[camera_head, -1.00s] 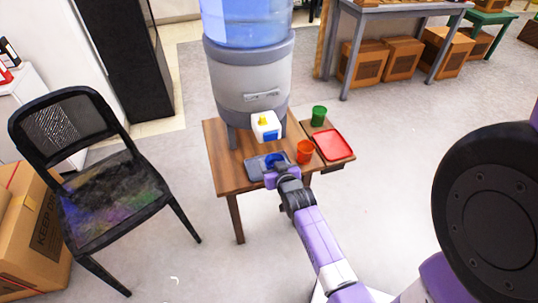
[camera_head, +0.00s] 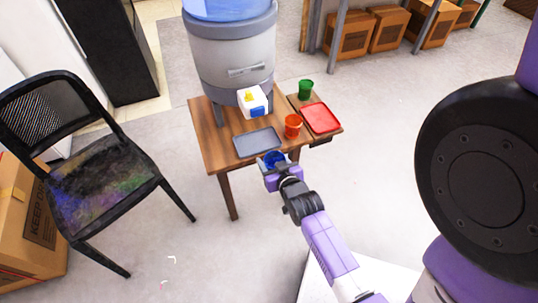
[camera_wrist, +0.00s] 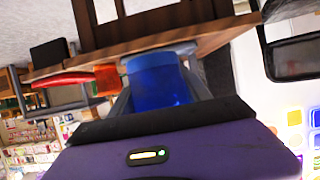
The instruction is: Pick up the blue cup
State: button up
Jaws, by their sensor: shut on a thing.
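The blue cup (camera_head: 273,159) is held in my gripper (camera_head: 271,165), just off the front edge of the small wooden table (camera_head: 216,146) in the head view. In the wrist view the blue cup (camera_wrist: 158,80) sits between the two grey fingers, which are shut on it; the fingers and palm hide its lower part. The grey tray (camera_head: 257,142) on the table is empty.
An orange-red cup (camera_head: 293,126), a red tray (camera_head: 320,118) and a green cup (camera_head: 306,90) stand to the right. A water dispenser (camera_head: 231,60) and a white-and-blue box (camera_head: 252,101) are behind. A black chair (camera_head: 100,185) is at left.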

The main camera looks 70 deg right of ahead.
jog(key=shift+s+a, duration=0.25)
jog(key=shift+a, duration=0.05)
dwell(1.4)
